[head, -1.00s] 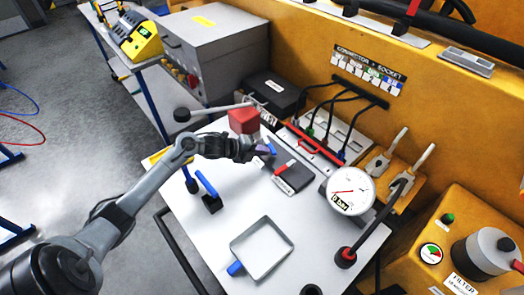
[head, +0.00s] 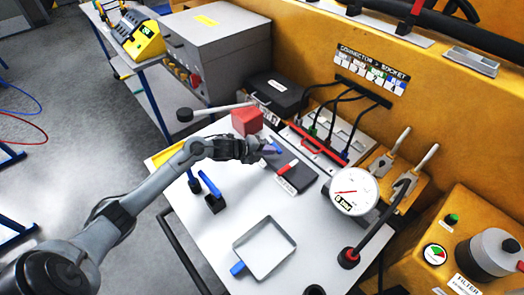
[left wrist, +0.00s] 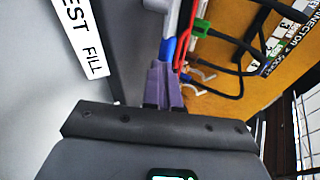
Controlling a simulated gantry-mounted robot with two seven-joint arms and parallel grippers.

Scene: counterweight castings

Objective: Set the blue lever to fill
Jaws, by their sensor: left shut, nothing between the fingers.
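The blue lever (head: 273,148) shows as a small blue piece at the tips of my left gripper (head: 262,150) in the head view, beside a dark grey plate (head: 301,174). In the left wrist view the blue lever (left wrist: 168,50) is just beyond the purple fingertips (left wrist: 165,70). The fingers are shut with nothing between them; whether they touch the lever I cannot tell. A white label (left wrist: 85,35) reading "EST FILL", its start cut off, lies left of the fingers. The lever's pivot is hidden. My right gripper is not in view.
A red block (head: 246,121) stands behind my left gripper. A second blue handle (head: 209,184) on a black base is nearer on the white table. A panel with cables (head: 325,140), a gauge (head: 352,190) and an empty tray (head: 238,247) stand around. The table's middle is clear.

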